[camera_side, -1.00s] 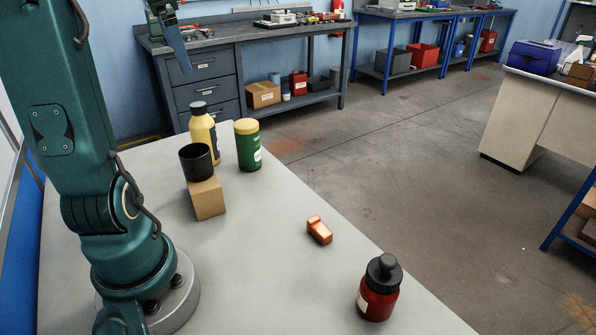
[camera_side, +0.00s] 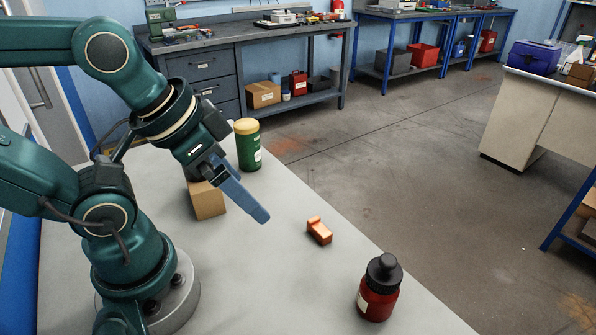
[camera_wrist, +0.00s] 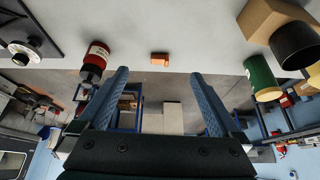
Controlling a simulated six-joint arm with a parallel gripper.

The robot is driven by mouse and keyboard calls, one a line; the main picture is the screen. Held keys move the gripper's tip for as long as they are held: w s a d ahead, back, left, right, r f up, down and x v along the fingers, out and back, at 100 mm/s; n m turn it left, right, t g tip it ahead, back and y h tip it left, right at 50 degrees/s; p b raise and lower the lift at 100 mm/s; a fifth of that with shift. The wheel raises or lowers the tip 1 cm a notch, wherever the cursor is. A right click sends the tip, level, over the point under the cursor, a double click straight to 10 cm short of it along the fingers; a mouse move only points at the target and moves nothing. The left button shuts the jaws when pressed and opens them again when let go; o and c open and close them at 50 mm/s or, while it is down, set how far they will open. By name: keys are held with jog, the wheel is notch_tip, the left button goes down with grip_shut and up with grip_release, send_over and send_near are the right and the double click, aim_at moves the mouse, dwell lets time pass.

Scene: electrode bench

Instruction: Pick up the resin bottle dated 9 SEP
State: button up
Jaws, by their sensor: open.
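A dark red bottle with a black cap (camera_side: 379,290) stands upright near the table's front right edge; it also shows at the left of the wrist view (camera_wrist: 94,62). A green bottle with a yellow lid (camera_side: 248,147) stands at the table's far end and at the right of the wrist view (camera_wrist: 262,80). No date is legible, so I cannot tell which is dated 9 SEP. My gripper (camera_side: 262,215) is open and empty above the table, left of the copper piece; both blue fingers show in the wrist view (camera_wrist: 159,73).
A copper-coloured piece (camera_side: 319,230) lies mid-table between my gripper and the red bottle. A cardboard block (camera_side: 209,201) stands behind my gripper. The table's middle is otherwise clear.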

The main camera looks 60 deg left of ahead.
jog(key=shift+w+r+n, duration=0.1)
jog(key=shift+w+n, duration=0.05)
jog(key=shift+n, duration=0.15)
jog(key=shift+c, duration=1.4)
